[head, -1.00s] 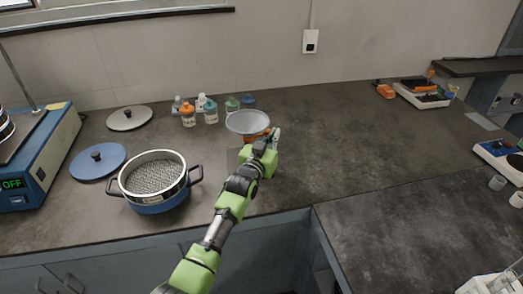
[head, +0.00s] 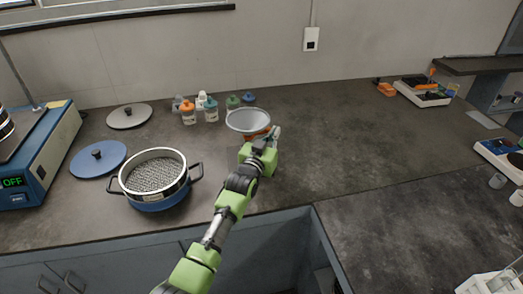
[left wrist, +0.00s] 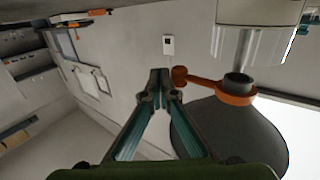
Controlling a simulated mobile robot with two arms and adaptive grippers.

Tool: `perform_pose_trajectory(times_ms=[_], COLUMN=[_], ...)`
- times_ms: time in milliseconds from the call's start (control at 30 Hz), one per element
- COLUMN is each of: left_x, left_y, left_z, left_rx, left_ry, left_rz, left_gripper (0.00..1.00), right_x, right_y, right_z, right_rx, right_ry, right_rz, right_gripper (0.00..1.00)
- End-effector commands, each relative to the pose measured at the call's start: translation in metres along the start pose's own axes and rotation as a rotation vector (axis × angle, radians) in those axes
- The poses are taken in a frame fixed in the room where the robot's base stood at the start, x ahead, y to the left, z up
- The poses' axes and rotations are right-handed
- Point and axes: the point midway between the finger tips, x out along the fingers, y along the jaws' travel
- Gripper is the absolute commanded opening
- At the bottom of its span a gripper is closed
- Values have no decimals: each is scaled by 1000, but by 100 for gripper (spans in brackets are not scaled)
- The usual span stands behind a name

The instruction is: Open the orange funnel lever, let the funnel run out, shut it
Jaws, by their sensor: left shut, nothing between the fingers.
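The funnel (head: 247,121) has a wide pale rim in the head view, with my left gripper in front of its lower right. In the left wrist view its dark cone (left wrist: 230,135) appears upside down, with an orange collar (left wrist: 236,92) around its neck. The orange lever (left wrist: 203,80) sticks out from the collar toward my fingers and ends in a round knob. My left gripper (left wrist: 160,82) is shut and empty, its fingertips right beside the knob. I cannot tell whether they touch. The funnel's outlet and what is below it are hidden in the head view.
A sieve (head: 154,172) on a blue pan stands left of my arm. A blue lid (head: 97,160), a grey lid (head: 129,116) and several small bottles (head: 211,110) are behind it. The shaker (head: 40,150) reads OFF.

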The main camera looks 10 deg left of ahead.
Motion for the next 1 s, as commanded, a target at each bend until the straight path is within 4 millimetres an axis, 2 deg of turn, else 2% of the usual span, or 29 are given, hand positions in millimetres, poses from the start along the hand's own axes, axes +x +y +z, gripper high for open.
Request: perform_pose_trajectory(times_ms=[167, 600, 800, 1000], left_x=[-19, -96, -114, -118], left_y=[0, 0, 0, 0], left_z=[1, 2, 1, 0], left_rx=[1, 1, 1, 1], left_ry=[0, -1, -1, 0], left_rz=[0, 0, 0, 0], left_gripper=[0, 0, 0, 0], right_x=[0, 0, 0, 0], right_y=[1, 1, 1, 1], right_z=[0, 0, 0, 0], right_rx=[0, 0, 0, -1], right_ry=[0, 0, 0, 0], right_rz=[1, 1, 1, 1], right_gripper=[0, 0, 0, 0])
